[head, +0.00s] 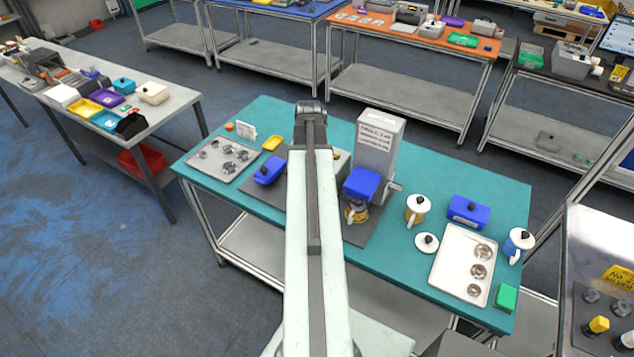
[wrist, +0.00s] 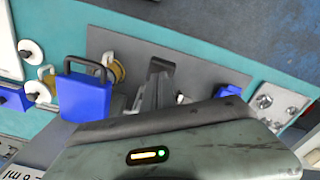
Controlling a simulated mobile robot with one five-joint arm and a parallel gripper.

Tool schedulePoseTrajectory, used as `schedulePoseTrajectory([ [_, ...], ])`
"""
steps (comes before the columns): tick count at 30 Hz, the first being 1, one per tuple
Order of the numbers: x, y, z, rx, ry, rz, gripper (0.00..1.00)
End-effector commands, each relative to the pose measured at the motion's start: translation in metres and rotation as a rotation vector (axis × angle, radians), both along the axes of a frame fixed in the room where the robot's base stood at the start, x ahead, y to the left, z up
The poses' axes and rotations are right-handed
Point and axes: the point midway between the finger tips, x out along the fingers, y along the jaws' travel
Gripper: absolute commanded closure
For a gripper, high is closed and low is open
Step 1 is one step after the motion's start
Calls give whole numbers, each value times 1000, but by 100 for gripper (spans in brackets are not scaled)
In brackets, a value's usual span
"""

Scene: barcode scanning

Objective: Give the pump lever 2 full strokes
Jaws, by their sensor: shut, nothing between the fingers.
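The pump machine (head: 380,140) is a tall grey-white box with a printed label, on a dark mat on the teal table. A blue block (head: 362,182) projects from its front above a yellow cup (head: 356,213). A short grey bar (head: 395,187) sticks out on its right side; I cannot tell whether it is the pump lever. In the wrist view the blue block (wrist: 85,97) shows with a black arched handle (wrist: 85,63) on it. My gripper (wrist: 160,67) is shut and empty, over the mat beside the block and apart from it. My arm hides it in the head view.
A blue lidded box (head: 268,170) and a silver tray (head: 205,172) lie on the left of the table. A white-lidded yellow cup (head: 417,210), another blue box (head: 468,211) and a tray (head: 448,275) stand on the right. A neighbouring metal bench borders the right.

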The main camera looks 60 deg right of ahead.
Motion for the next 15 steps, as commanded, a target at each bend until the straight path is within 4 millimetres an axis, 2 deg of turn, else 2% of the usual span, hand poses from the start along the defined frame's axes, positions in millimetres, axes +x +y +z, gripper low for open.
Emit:
schedulePoseTrajectory([
  [15, 0, -1, -44, -2, 0, 0, 100],
])
